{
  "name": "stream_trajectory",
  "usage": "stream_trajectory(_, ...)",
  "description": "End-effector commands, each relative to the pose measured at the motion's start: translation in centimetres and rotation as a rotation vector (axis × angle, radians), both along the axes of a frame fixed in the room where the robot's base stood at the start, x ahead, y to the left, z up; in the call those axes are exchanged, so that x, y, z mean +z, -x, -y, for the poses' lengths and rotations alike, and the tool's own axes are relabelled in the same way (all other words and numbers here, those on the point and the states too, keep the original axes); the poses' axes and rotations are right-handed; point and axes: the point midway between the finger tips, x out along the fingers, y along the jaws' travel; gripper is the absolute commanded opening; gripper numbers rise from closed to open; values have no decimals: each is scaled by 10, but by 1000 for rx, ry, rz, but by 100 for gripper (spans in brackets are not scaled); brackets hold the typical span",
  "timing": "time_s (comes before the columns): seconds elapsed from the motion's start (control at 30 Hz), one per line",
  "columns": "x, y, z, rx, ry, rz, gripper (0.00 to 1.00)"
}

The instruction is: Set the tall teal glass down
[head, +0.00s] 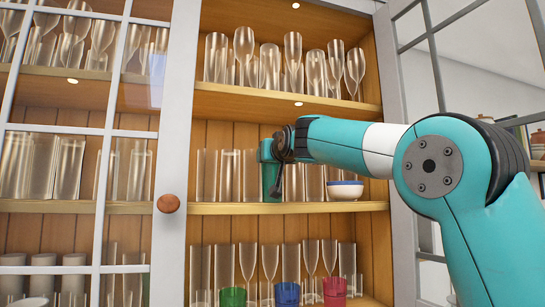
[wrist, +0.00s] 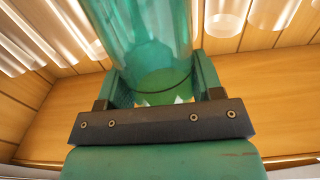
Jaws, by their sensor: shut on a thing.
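The tall teal glass (head: 271,183) is upright at the middle shelf of the cabinet, among clear glasses. My gripper (head: 269,160) is shut on it, partly hidden by my wrist in the head view. In the wrist view the glass (wrist: 150,45) fills the space between the two fingers of my gripper (wrist: 158,85). Its lower end shows close to the shelf level in the head view. I cannot tell whether its base touches the middle shelf (head: 225,208).
Clear tumblers (head: 230,175) stand left of the held glass, and blue-and-white bowls (head: 345,189) sit to its right. Stemmed glasses fill the upper shelf. Green (head: 232,297), blue (head: 287,294) and red (head: 334,288) cups stand below. A glazed door with a knob (head: 168,203) is at left.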

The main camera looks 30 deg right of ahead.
Motion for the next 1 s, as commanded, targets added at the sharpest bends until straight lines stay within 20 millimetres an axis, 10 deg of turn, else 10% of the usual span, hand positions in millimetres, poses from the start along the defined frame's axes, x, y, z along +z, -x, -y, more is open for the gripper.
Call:
stream_trajectory(0.13,-1,0,0,0,0,-1,86)
stream_trajectory(0.5,3,2,0,0,0,0,86)
stream_trajectory(1.0,-3,96,-20,2,-1,2,86)
